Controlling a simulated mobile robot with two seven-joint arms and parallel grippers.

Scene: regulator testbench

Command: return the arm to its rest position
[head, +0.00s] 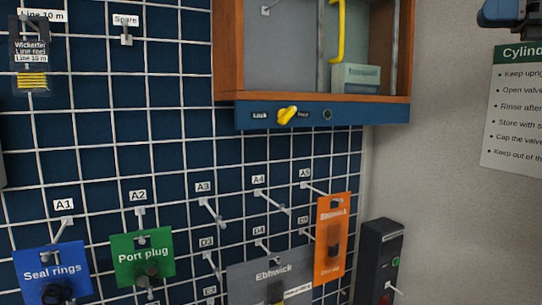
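Neither of my arms shows clearly in the head view, and I can make out no gripper fingers. The view is filled by a dark blue wall panel with a white wire grid (100,115). Packets hang on its hooks: a blue Seal rings packet (52,262), a green Port plug packet (142,250), an orange packet (332,240) and a grey Ebbwick packet (250,285), cut by the bottom edge.
A wooden-framed cabinet (226,55) with a blue lower strip and a yellow knob (287,115) juts out above. A dark box with buttons (380,255) stands lower right. A sign (515,110) and a blue object (505,12) are at the right wall.

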